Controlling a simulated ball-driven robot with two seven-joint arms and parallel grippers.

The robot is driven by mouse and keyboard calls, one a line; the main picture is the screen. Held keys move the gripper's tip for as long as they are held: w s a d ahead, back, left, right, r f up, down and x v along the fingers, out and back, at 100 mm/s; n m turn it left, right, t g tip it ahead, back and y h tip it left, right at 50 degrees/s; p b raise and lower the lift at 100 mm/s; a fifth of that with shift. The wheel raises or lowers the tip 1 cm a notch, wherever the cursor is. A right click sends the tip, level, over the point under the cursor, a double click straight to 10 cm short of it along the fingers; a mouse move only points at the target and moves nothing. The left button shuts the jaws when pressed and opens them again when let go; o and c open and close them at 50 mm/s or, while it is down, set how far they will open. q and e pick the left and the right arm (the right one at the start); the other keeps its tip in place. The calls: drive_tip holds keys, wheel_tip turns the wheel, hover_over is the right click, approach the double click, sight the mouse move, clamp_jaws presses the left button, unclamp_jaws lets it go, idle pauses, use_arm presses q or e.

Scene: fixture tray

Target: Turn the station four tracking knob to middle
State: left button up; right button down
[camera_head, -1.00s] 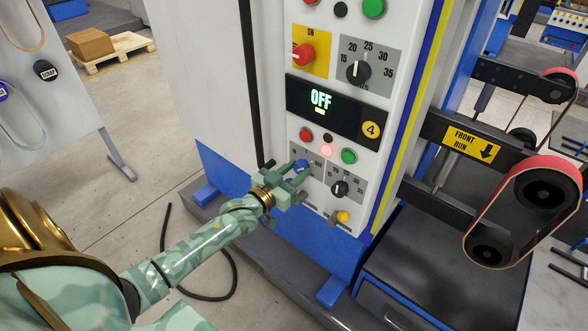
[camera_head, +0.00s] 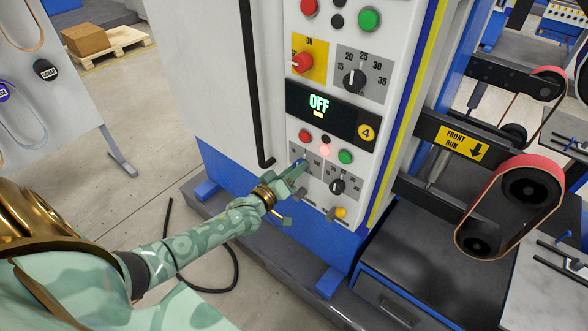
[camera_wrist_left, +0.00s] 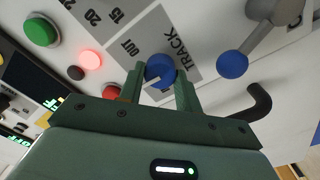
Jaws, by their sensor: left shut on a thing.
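The blue tracking knob (camera_wrist_left: 160,70) sits on a grey plate marked TRACK and OUT (camera_wrist_left: 172,40) in the left wrist view. My left gripper (camera_wrist_left: 160,84) is shut on this knob, one finger on each side of it. In the head view my left gripper (camera_head: 293,176) reaches the lower left of the station four panel (camera_head: 328,133), and its fingers mostly hide the knob. The round yellow sign (camera_head: 366,133) reads 4. My right gripper is not in view.
The display (camera_head: 319,103) reads OFF. A red button (camera_head: 305,135), a lit red lamp (camera_head: 324,150) and a green button (camera_head: 345,157) sit just above. A black dial (camera_head: 337,186) is close on the right. A blue-ended lever (camera_wrist_left: 233,64) is beside the gripper.

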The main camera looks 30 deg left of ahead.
use_arm(q)
drive_tip(key=shift+n, duration=0.3)
drive_tip(key=o, duration=1)
drive_tip(key=s+a+p, duration=0.1)
drive_tip(key=s+p, duration=0.2)
drive_tip(key=s, duration=1.3)
drive_tip(key=shift+s+a+f, duration=0.15)
drive_tip(key=shift+a+f, duration=0.05)
drive_tip(key=shift+a, duration=0.1)
